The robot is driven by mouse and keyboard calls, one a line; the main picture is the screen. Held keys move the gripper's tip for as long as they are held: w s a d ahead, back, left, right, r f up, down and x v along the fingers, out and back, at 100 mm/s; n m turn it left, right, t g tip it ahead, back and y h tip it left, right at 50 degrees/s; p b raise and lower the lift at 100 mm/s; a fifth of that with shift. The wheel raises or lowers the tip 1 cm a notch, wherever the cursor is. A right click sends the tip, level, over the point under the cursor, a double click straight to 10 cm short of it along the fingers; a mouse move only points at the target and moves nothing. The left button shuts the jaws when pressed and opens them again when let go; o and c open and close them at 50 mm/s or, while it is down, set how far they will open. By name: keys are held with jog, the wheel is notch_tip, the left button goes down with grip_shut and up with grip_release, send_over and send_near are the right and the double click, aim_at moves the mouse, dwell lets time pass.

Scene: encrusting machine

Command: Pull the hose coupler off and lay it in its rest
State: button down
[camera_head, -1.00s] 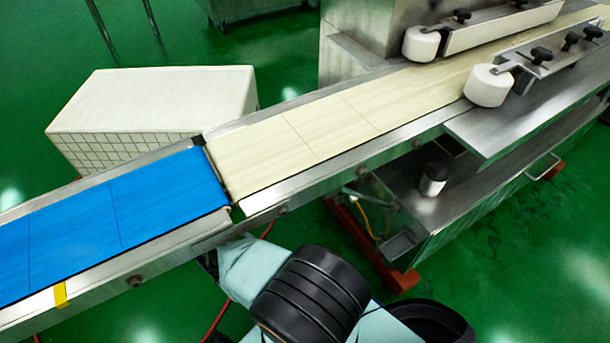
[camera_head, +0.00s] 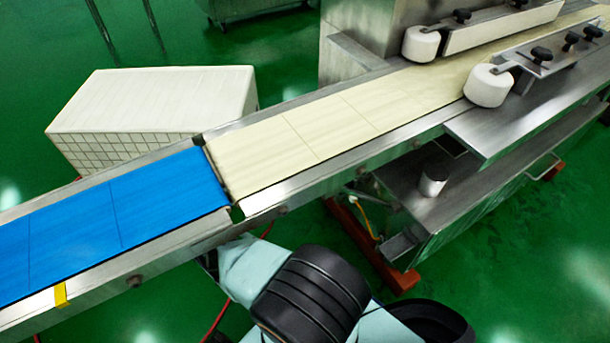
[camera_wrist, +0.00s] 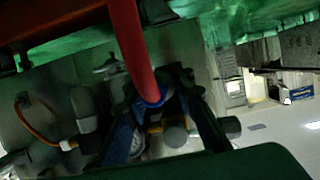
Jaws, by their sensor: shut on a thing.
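In the wrist view a red hose (camera_wrist: 132,45) runs down from the top to a dark blue end piece between my fingers. My gripper (camera_wrist: 158,105) is shut around the hose coupler (camera_wrist: 153,97) at this end; its body is dark and partly hidden by the fingers. Brass-coloured and grey fittings (camera_wrist: 172,132) show just beyond it. I cannot tell whether the coupler is still seated on them. In the head view my gripper is hidden below the conveyor, and a bit of the red hose (camera_head: 216,318) shows beside my arm. I cannot make out the rest.
The conveyor with blue (camera_head: 120,215) and cream (camera_head: 310,130) belts passes above my arm. A machine shelf (camera_head: 425,205) and red foot (camera_head: 400,280) stand to its right. In the wrist view a thin orange hose (camera_wrist: 38,128) and grey cylinder (camera_wrist: 85,107) lie left of my fingers.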

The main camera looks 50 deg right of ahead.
jog(key=shift+w+a, duration=0.15)
jog(key=shift+a, duration=0.15)
jog(key=shift+w+a, duration=0.2)
jog(key=shift+a, duration=0.45)
jog(key=shift+w+a, duration=0.2)
jog(key=shift+a, duration=0.5)
jog(key=shift+w+a, duration=0.2)
jog(key=shift+a, duration=0.45)
